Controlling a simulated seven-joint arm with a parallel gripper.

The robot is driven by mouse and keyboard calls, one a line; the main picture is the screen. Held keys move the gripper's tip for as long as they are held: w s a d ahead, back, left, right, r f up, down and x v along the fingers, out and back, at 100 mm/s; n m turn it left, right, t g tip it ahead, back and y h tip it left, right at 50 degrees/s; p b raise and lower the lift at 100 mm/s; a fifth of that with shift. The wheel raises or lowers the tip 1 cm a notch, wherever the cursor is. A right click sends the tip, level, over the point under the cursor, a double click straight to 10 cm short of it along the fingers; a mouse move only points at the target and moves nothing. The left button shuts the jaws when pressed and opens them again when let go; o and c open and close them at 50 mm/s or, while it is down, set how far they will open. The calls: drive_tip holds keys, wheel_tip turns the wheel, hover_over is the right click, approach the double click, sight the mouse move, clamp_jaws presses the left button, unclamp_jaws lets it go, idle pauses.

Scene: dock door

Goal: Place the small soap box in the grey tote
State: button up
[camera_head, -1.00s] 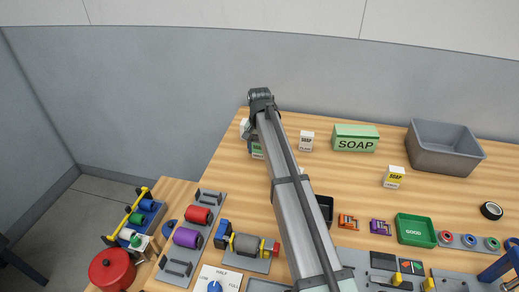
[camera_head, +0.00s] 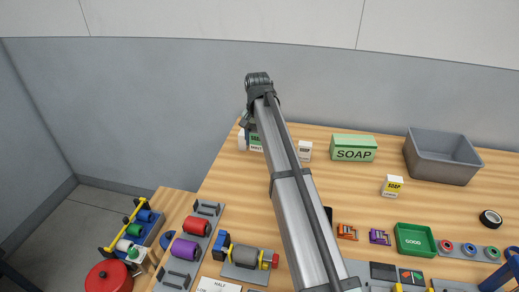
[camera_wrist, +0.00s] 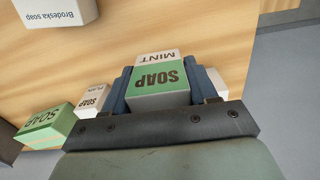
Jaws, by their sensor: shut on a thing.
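My gripper (camera_wrist: 158,92) is shut on a green and white box lettered SOAP MINT (camera_wrist: 160,78), between its two blue fingers. In the head view this mint soap box (camera_head: 256,141) is partly behind my arm, near the table's far left edge. A small white soap box (camera_head: 305,151) stands to its right, and also shows in the wrist view (camera_wrist: 93,99). A white box with a yellow SOAP label (camera_head: 392,187) stands farther right. The large green SOAP box (camera_head: 353,148) lies at the back. The grey tote (camera_head: 443,173) is at the back right and looks empty.
A white box (camera_head: 242,141) stands close beside the held one. The wrist view shows a box lettered Brodeska soap (camera_wrist: 58,10). A green tray (camera_head: 415,240), black tape (camera_head: 490,217) and several fixtures fill the front.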

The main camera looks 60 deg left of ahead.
drive_tip(key=shift+r, duration=1.2)
wheel_tip(320, 180, up, 5)
drive_tip(key=shift+a+r, duration=0.1)
drive_tip(key=shift+r, duration=0.1)
drive_tip(key=w+d+m, duration=0.1)
drive_tip(key=w+d, duration=0.2)
drive_tip(key=w, duration=0.6)
drive_tip(key=w+d+m, duration=0.1)
drive_tip(key=w+d, duration=0.1)
drive_tip(key=w, duration=0.6)
drive_tip(key=w+d+m, duration=0.3)
drive_tip(key=w+d, duration=1.3)
drive_tip(key=w, duration=0.4)
drive_tip(key=w+d+m, duration=0.3)
drive_tip(key=w+d, duration=1.3)
drive_tip(key=w, duration=0.4)
drive_tip(key=shift+s+f, duration=0.15)
drive_tip(key=shift+f, duration=3.7)
drive_tip(key=shift+s+f, duration=0.1)
drive_tip(key=shift+f, duration=3.7)
drive_tip(key=shift+f, duration=0.1)
